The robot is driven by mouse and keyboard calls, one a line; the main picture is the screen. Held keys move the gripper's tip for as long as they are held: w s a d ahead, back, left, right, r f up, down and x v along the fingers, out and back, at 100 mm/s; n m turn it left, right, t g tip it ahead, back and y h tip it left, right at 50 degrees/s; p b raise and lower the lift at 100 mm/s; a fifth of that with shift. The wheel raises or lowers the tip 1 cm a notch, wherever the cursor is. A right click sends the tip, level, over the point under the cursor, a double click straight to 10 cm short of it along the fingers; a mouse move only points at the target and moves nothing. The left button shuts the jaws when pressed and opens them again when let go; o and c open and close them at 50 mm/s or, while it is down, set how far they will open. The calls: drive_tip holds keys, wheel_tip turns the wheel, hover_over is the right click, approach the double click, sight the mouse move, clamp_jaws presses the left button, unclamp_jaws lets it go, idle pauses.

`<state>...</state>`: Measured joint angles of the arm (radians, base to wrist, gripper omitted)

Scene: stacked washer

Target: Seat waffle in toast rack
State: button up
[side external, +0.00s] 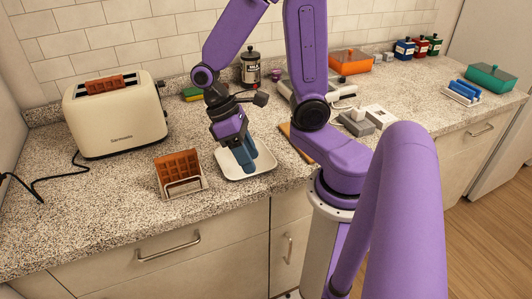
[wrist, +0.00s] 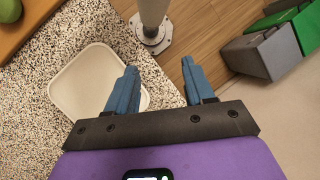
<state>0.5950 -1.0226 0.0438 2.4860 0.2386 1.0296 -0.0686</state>
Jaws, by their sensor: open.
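A brown waffle (side external: 178,168) stands upright, leaning a little, in a small pale toast rack (side external: 185,190) near the counter's front edge. I cannot tell whether its lower edge rests on the rack's bottom. A second brown waffle (side external: 105,85) shows at the top of the cream toaster (side external: 115,120), mostly hidden inside the slot. My gripper (side external: 245,165) is low over the white tray (side external: 262,171), right of the rack. In the wrist view its blue fingers (wrist: 158,66) are apart with nothing between them. Neither waffle shows clearly in the wrist view.
The white tray also shows in the wrist view (wrist: 82,82), left of the fingers. A dark jar (side external: 250,68) and a yellow-green sponge (side external: 193,94) stand behind my gripper. A black cord (side external: 45,185) lies at the left. Bare counter separates toaster and rack.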

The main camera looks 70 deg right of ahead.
drive_tip(key=s+a+r+n+t, duration=0.3)
drive_tip(key=s+r+n+t, duration=0.1)
drive_tip(key=n, duration=0.4)
drive_tip(key=shift+s+a+r+n+t, duration=0.25)
drive_tip(key=shift+s+n+t, duration=0.15)
drive_tip(key=shift+s+t, duration=0.4)
